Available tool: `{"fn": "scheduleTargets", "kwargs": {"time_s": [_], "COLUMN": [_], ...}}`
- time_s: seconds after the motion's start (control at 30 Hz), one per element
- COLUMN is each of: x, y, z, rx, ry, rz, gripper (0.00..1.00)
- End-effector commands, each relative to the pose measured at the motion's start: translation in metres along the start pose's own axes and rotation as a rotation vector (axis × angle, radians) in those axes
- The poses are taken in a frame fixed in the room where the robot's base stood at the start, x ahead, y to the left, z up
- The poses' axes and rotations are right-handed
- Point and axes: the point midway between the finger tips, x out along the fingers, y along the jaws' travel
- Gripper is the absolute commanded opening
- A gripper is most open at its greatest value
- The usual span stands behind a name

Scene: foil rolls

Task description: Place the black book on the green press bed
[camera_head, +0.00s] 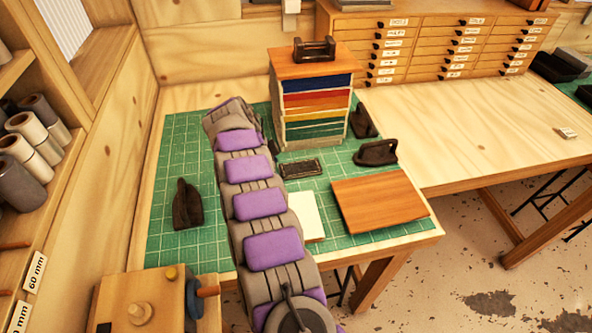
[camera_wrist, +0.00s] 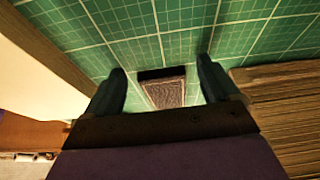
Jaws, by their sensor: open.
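My gripper (camera_wrist: 162,70) is open in the wrist view, with its two dark fingers apart. A small dark block (camera_wrist: 163,91) with a black edge and a grey textured face shows between the fingers over the green gridded surface. I cannot tell whether it is the black book. In the head view my gripper is hidden behind my grey and purple arm. A flat dark block (camera_head: 300,167) lies on the green gridded mat (camera_head: 175,150), in front of the stack with coloured layers (camera_head: 316,105). No separate green press bed can be told from the mat.
A brown wooden board (camera_head: 379,201) and a white pad (camera_head: 307,217) lie at the mat's front right. Dark tools stand at left (camera_head: 187,204) and right (camera_head: 376,153). The right table (camera_head: 470,120) is mostly clear.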

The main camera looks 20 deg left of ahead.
Motion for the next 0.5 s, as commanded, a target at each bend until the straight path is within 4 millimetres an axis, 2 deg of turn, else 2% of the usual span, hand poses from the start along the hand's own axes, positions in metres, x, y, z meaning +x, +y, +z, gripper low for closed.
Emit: {"fn": "scheduleTargets", "kwargs": {"time_s": [0.07,0.5], "x": [0.006,0.004], "y": [0.002,-0.005], "z": [-0.006,0.004], "rx": [0.006,0.007], "ry": [0.007,0.017], "rz": [0.013,0.009], "gripper": [0.91,0.49]}}
